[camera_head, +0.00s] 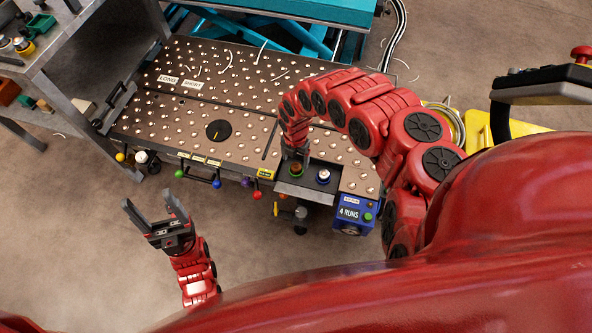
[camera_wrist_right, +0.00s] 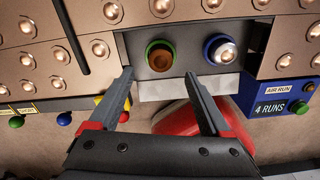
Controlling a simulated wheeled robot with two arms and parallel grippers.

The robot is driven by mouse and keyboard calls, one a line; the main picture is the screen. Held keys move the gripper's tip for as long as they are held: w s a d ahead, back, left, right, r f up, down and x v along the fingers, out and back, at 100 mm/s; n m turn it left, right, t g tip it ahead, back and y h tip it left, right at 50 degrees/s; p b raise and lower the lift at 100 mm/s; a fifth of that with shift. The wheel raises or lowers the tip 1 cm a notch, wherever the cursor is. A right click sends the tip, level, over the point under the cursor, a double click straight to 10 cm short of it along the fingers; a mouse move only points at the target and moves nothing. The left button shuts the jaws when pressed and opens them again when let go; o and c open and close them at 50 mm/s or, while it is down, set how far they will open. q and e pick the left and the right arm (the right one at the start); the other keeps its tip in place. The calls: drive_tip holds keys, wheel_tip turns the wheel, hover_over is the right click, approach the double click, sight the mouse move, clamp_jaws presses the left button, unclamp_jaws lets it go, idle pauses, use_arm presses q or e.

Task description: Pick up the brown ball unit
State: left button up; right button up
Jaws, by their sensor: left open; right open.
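The brown ball unit (camera_wrist_right: 159,57) is a brown ball in a green-ringed round housing. It sits on a dark tray (camera_wrist_right: 190,45) at the table's front edge and shows partly in the head view (camera_head: 296,170). Beside it, on its right, stands a blue-ringed unit with a silvery ball (camera_wrist_right: 221,50). My right gripper (camera_wrist_right: 158,78) is open and empty, its fingertips apart on either side of the line to the brown ball unit, which appears just beyond them. My left gripper (camera_head: 150,201) is open and empty over the floor, left of the tray.
The ball-studded table (camera_head: 220,95) has a round black disc (camera_head: 218,131) and coloured knobs along its front. A blue "4 RUNS" box (camera_head: 352,214) is right of the tray. A grey shelf (camera_head: 60,50) stands at left. Floor in front is clear.

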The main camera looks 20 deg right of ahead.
wheel_tip(320, 180, down, 5)
drive_tip(key=shift+w+d+f+b, duration=0.15)
drive_tip(key=shift+b, duration=0.55)
clamp_jaws()
